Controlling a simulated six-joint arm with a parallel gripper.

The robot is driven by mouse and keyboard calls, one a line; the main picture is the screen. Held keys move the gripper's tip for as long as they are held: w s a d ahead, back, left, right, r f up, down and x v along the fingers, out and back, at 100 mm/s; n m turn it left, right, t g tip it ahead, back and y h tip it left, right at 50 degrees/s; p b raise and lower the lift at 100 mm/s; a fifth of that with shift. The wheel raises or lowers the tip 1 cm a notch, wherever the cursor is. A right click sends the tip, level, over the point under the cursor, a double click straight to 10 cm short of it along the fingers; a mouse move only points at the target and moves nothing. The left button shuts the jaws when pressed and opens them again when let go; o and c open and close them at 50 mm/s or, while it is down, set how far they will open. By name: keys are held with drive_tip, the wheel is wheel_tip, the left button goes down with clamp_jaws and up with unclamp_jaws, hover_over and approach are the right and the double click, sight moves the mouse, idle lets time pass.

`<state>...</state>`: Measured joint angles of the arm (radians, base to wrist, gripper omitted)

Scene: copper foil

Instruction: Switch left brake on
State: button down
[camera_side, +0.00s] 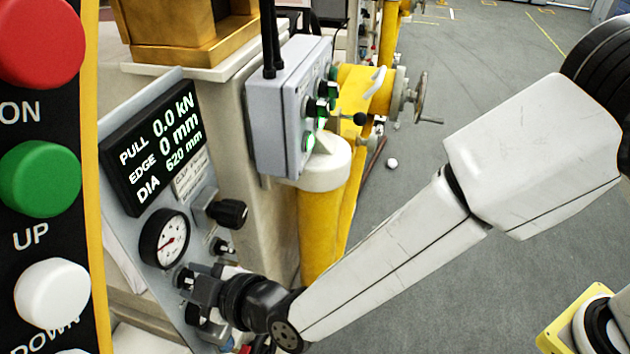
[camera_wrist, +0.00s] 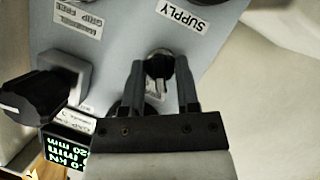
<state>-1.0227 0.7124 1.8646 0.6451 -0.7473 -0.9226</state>
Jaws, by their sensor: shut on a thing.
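My gripper (camera_side: 196,285) is at the lower part of a grey control panel (camera_side: 158,108) in the side view, below the pressure gauge. The knob is partly hidden by the fingers. I cannot read a label that names it as the left brake. Another small dark knob (camera_side: 221,246) sits just above my gripper in the side view.
A large black knob (camera_side: 228,213) stands out right of the pressure gauge (camera_side: 164,239); a display (camera_side: 152,148) is above. The wrist view shows a "SUPPLY" label (camera_wrist: 181,14) and a big black knob (camera_wrist: 35,97) at left. A grey switch box (camera_side: 290,108) stands behind.

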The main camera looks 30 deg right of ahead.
drive_tip(key=c, duration=0.7)
unclamp_jaws()
drive_tip(key=shift+a+r, duration=0.1)
drive_tip(key=shift+s, duration=0.15)
drive_tip(key=v, duration=0.7)
drive_tip(key=shift+s+d, duration=0.15)
drive_tip(key=shift+d, duration=0.1)
drive_tip(key=shift+r, duration=0.15)
